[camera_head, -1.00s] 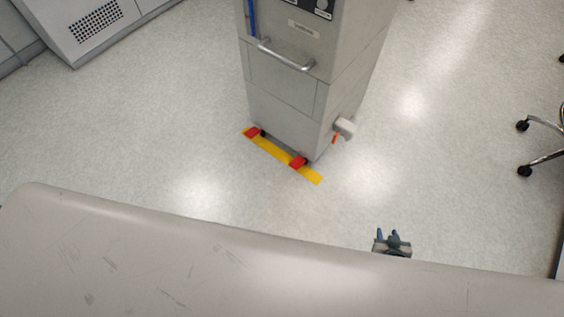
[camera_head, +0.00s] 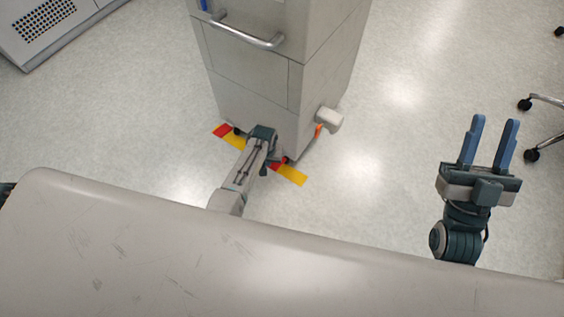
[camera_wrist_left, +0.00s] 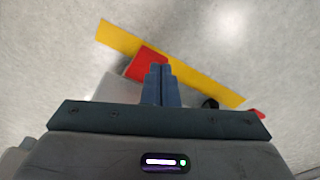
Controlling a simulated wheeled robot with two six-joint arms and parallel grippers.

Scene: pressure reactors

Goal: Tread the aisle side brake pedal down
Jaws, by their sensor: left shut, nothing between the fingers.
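Two red brake pedals sit at the foot of a grey cabinet (camera_head: 245,100), above a yellow floor strip (camera_head: 292,177). In the head view one pedal (camera_head: 221,130) is at the left, the other (camera_head: 277,167) at the right, partly hidden by my arm. My left gripper (camera_head: 264,169) is shut and empty, pointing down by the right-hand pedal. In the left wrist view its fingertips (camera_wrist_left: 160,68) overlap the edge of that pedal (camera_wrist_left: 147,64); I cannot tell if they touch it. The other pedal (camera_wrist_left: 256,113) shows partly there. My right gripper (camera_head: 488,142) is open and empty, over floor.
A metal handle (camera_head: 245,32) crosses the cabinet front. A smooth beige surface (camera_head: 150,240) fills the foreground. Floor is clear right of the cabinet; chair casters (camera_head: 531,154) stand at the far right.

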